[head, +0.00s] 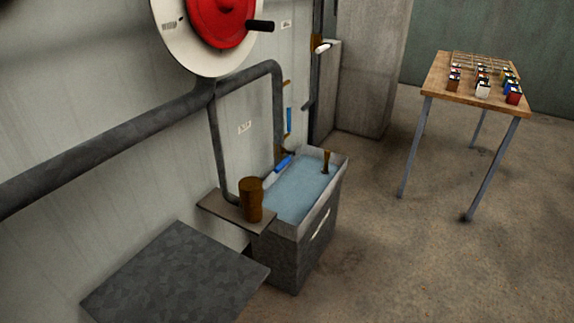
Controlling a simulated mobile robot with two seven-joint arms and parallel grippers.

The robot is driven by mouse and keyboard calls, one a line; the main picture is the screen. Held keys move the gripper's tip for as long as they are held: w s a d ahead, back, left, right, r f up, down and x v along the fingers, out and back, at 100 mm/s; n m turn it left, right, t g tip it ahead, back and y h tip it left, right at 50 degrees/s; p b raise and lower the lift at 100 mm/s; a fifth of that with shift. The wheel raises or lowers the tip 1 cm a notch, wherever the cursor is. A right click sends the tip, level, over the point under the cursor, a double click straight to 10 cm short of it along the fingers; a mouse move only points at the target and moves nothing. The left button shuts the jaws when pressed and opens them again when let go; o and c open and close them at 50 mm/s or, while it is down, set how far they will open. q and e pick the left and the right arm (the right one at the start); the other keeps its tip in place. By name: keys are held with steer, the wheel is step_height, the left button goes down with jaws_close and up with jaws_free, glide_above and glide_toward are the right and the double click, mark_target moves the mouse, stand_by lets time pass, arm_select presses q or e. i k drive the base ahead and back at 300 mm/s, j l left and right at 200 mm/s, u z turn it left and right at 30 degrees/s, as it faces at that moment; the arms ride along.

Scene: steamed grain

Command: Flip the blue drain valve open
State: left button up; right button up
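A short blue handle (284,162) slants at the wall-side edge of the water-filled grey tank, by a brown fitting (281,150). A second narrow blue piece (289,120) stands upright on the wall above it. I cannot tell for certain which of the two is the drain valve. The grey tank (286,262) stands against the wall with pale blue water in it. Neither of my grippers is in view.
A grey pipe (110,140) runs along the wall. A brown cylinder (250,200) stands on a small shelf (222,208) beside the tank. A dark flat slab (175,280) is in front. A wooden table (440,84) with small boxes stands back right. Floor (400,260) right of the tank is clear.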

mark_target(277, 169)
steer(key=k, duration=0.45)
steer(key=i+l, duration=0.2)
steer(key=l, duration=0.2)
steer(key=i+l+u, duration=0.1)
steer(key=l, duration=0.25)
steer(key=i+l, duration=0.5)
steer(key=l, duration=0.3)
steer(key=i+l+u, duration=0.1)
steer(key=l, duration=0.25)
steer(key=i+l, duration=0.3)
steer(key=l, duration=0.15)
steer(key=i+l+u, duration=0.1)
steer(key=l, duration=0.3)
steer(key=i+l, duration=0.2)
steer(key=l, duration=0.2)
steer(key=i+j, duration=0.35)
steer(key=j, duration=0.2)
